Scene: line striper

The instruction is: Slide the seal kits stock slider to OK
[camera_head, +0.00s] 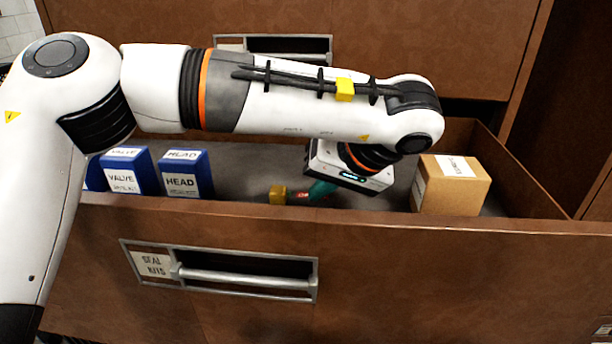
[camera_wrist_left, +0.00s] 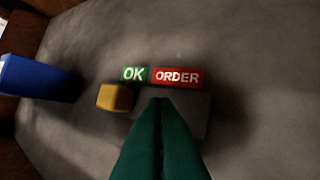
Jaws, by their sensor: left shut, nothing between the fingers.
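The yellow slider knob (camera_wrist_left: 115,97) sits just below and slightly left of the green OK label (camera_wrist_left: 133,74) on the drawer floor. The red ORDER label (camera_wrist_left: 177,77) adjoins OK on its right. In the head view the yellow knob (camera_head: 278,195) shows inside the drawer, with part of a red label (camera_head: 302,196) beside it. My left gripper (camera_wrist_left: 160,101) has its green fingers together and empty, right of the knob with a visible gap. In the head view the left gripper (camera_head: 311,194) reaches down into the drawer. My right gripper is not in view.
The open brown drawer (camera_head: 420,225) has a SEAL KITS tag (camera_head: 153,264) and a handle (camera_head: 245,280). Blue boxes (camera_head: 186,175) stand on the left inside, and a cardboard box (camera_head: 451,186) stands on the right. Drawer floor around the labels is clear.

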